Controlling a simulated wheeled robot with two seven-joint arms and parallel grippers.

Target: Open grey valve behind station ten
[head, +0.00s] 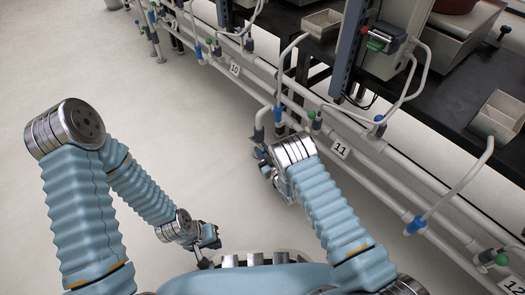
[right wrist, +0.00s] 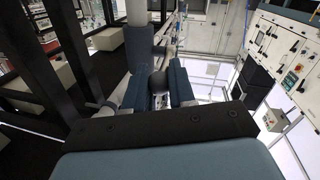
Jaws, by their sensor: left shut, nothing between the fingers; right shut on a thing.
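A grey valve (head: 259,135) hangs on the end of a bent white pipe between the number 10 plate (head: 235,69) and the number 11 plate (head: 340,149). My right gripper (head: 264,157) is at the lower end of this valve. In the right wrist view its two blue fingers (right wrist: 155,80) are closed around a grey part, with a thicker grey cylinder (right wrist: 138,45) just beyond. The fingers hide much of the held part, and I cannot tell how far the valve is turned. My left gripper (head: 208,240) is shut and empty, low over the bare floor.
Long white pipes (head: 400,180) run diagonally along the black bench (head: 455,105). A dark upright post (head: 348,50) stands behind. The pale floor (head: 150,70) at the left is clear.

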